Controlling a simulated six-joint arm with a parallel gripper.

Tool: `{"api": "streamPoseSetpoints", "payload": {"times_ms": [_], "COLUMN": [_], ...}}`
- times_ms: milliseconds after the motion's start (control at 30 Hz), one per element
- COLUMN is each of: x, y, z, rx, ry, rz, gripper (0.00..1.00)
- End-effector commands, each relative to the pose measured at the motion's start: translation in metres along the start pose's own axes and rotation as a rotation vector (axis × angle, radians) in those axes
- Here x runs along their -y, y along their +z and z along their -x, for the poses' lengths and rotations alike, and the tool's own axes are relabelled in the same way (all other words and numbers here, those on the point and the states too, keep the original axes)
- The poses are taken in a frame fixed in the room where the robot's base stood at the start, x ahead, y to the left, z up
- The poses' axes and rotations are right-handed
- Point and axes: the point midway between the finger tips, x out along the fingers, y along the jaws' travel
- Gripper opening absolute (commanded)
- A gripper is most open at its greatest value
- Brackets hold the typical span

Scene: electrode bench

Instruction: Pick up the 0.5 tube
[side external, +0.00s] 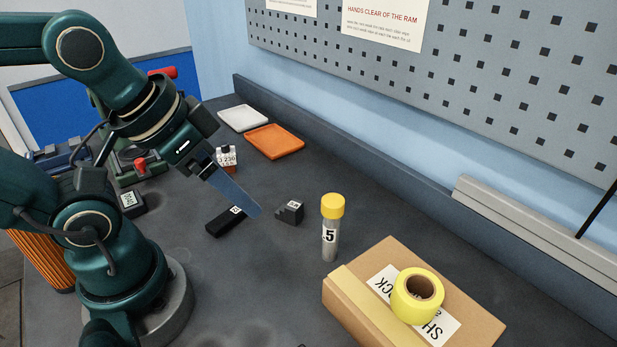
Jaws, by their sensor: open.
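A clear tube with a yellow cap (331,226) stands upright on the dark bench, right of the picture's middle. Its label shows a large "5"; I cannot read whether more is printed beside it. My gripper (248,208) is open and points down and to the right, to the left of the tube and apart from it. Its jaws are seen from the side and nothing shows between them.
A cardboard box (350,303) with a yellow tape roll (417,296) on top stands right of the tube. Small dark blocks (289,212) (227,220) lie near my gripper. An orange tray (274,141) and a white tray (242,118) lie behind.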

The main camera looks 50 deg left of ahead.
Motion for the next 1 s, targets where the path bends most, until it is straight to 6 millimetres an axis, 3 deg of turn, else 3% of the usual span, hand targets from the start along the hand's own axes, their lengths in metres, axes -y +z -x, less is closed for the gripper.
{"api": "streamPoseSetpoints", "payload": {"times_ms": [267,333,533,667,833,1000], "x": [0.0,0.003,0.044,0.053,0.033,-0.004], "y": [-0.001,-0.009,-0.075,-0.12,-0.157,-0.159], "z": [0.0,0.0,0.006,0.015,0.016,-0.003], "rx": [-0.004,-0.045,-0.385,-0.596,-0.757,-0.736], "ry": [0.0,-0.014,-0.171,-0.186,-0.075,0.127], "rz": [0.024,0.073,0.152,0.1,-0.055,-0.252], "gripper": [0.78,0.78,0.78,0.78,0.78,0.78]}}
